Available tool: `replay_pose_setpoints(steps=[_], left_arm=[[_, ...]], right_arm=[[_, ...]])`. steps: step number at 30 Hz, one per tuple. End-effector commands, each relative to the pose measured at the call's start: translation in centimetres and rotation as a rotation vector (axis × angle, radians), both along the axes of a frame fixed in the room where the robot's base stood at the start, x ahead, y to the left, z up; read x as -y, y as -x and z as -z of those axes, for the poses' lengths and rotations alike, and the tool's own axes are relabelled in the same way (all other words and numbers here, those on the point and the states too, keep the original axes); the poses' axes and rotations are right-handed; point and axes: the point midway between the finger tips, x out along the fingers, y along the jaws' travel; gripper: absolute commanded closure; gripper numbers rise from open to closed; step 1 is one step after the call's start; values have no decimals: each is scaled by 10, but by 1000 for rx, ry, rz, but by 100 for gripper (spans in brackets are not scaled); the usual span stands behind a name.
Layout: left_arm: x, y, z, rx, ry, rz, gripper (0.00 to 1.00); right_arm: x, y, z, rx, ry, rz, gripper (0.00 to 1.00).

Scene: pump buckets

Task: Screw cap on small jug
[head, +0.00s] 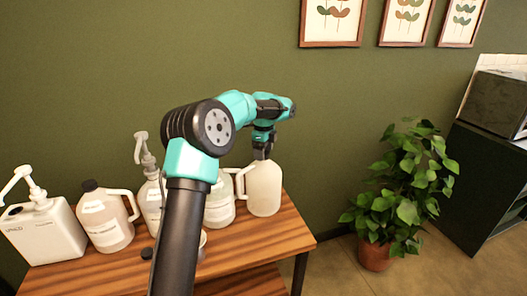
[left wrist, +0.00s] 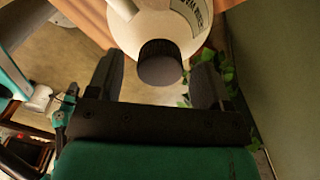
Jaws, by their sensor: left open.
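The small white jug (head: 264,190) stands upright at the right end of the wooden table. My left gripper (head: 262,152) is right above its top. In the left wrist view the jug's pale body (left wrist: 180,22) and its black cap (left wrist: 160,63) show. The cap sits at the jug's mouth; how tightly it is seated cannot be told. My left gripper (left wrist: 157,80) is open, with one finger on each side of the cap and gaps between. The gripper hides the cap in the head view. My right gripper is not in view.
On the table (head: 265,238) stand a white pump container (head: 42,232), a black-capped jug (head: 105,220), a pump bottle (head: 152,203) and another jug (head: 219,208), close together. A small dark object (head: 147,253) lies in front. A potted plant (head: 400,190) stands right of the table.

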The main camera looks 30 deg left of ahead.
Motion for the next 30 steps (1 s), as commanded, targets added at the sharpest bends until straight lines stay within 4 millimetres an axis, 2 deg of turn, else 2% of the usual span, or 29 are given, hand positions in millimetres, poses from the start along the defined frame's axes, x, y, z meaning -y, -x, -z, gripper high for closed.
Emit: replay_pose_setpoints(steps=[8, 14, 20, 30], left_arm=[[0, 0, -1, 0, 0, -1, 26], [0, -1, -14, 2, 0, -2, 26], [1, -1, -46, 4, 0, -2, 26], [1, -1, -111, 4, 0, -2, 26]], right_arm=[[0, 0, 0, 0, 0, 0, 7], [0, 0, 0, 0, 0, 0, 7], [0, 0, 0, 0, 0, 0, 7], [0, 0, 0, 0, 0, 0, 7]])
